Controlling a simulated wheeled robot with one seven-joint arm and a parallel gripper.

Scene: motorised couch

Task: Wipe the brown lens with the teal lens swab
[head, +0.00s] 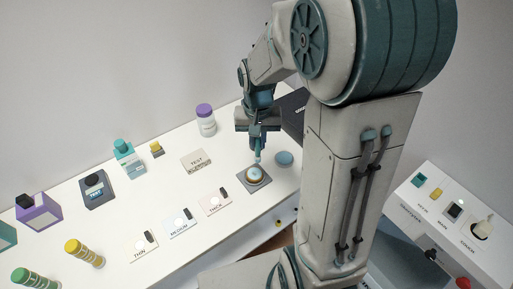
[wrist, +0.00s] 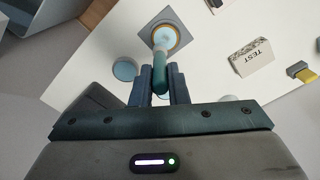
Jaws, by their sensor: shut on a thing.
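My gripper (head: 257,138) is shut on the teal lens swab (head: 257,155) and holds it pointing down. In the wrist view the swab (wrist: 159,72) sits between the two fingers (wrist: 159,92). The brown-rimmed lens (head: 255,175) has a pale blue face and sits on a grey square plate (head: 265,184). In the wrist view the swab's tip overlaps the near part of the lens (wrist: 168,36). In the head view the tip is right at the lens; I cannot tell whether they touch.
Cards marked thin (head: 145,246), medium (head: 180,224) and thick (head: 214,202) lie to the left. A test block (head: 199,161) and purple-capped bottle (head: 206,120) stand behind. Several other bottles stand farther left.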

